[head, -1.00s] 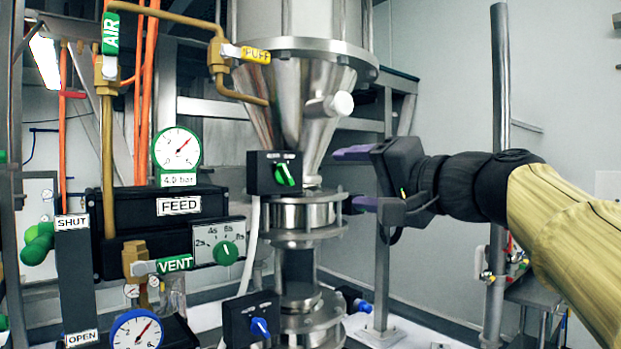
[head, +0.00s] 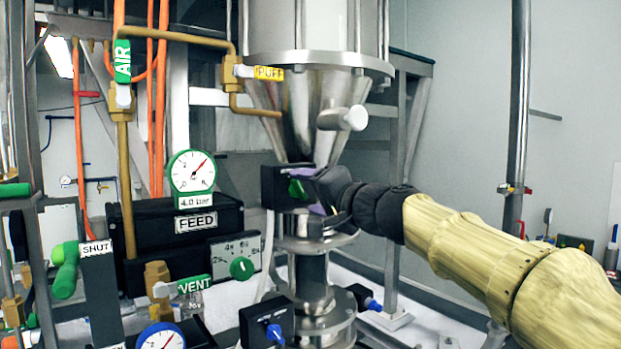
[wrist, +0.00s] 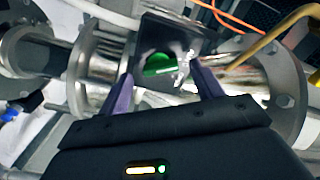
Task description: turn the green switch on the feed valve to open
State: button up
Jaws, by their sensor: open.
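The green switch (head: 297,189) is a knob on the front of a black box (head: 268,187) below the steel hopper cone. In the wrist view the green switch (wrist: 158,65) shows between my two purple fingers, on its black box (wrist: 178,32). My gripper (head: 315,190) is at the box in the head view, partly covering the knob. In the wrist view my gripper (wrist: 160,82) is open, with one finger on each side of the knob. I cannot tell whether the fingers touch it. The switch's lettering cannot be read now.
A second black box with a blue knob (head: 274,333) sits lower on the column. To the left are the FEED box (head: 196,225), a pressure gauge (head: 192,171) and a green-handled lever (head: 66,268). A steel post (head: 518,120) stands at the right, near my arm.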

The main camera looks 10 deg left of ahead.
jog(key=shift+p+x, duration=0.35)
jog(key=shift+x, duration=0.8)
jog(key=shift+c, duration=0.3)
jog(key=c, duration=0.9)
jog(key=shift+d, duration=0.1)
jog(key=shift+c, duration=0.2)
jog(key=shift+s, duration=0.1)
